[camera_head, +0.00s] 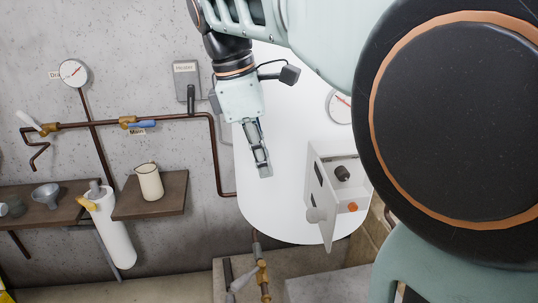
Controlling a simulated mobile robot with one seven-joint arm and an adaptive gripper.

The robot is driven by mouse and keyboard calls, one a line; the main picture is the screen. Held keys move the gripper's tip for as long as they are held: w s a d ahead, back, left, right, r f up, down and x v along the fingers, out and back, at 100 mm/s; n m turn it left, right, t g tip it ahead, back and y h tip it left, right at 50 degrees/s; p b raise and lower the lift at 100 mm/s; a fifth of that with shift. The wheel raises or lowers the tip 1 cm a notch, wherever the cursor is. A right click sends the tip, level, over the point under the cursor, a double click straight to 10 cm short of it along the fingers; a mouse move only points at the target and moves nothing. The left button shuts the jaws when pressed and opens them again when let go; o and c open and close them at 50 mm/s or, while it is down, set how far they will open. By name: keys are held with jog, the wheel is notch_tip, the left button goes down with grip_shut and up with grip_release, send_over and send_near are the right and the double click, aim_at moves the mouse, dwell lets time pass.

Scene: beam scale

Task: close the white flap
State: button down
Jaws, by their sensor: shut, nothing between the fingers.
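The white flap (324,228) stands open at the left side of a small white box (359,188) on the front of the white tank. It has a dark slot near its top and a pale round knob lower down. The open box front shows a dark knob (343,173) and an orange button (352,207). My gripper (264,171) is shut and empty, pointing down in front of the tank. In the picture it is left of the flap, with a visible gap between them. I cannot tell the depth between them.
The white tank (270,208) stands behind the gripper. Brown pipes (212,150) run along the wall to the left. A shelf (168,204) holds a cream jug (149,182). Brass valves and pipes (262,275) stand below the tank. My own arm covers the right side.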

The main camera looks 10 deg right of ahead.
jog(key=s+d+f, duration=0.2)
jog(key=d+f, duration=0.4)
jog(key=f, duration=0.4)
jog(key=shift+d+g+b, duration=0.25)
jog(key=shift+g+b, duration=0.05)
jog(key=shift+s, duration=0.1)
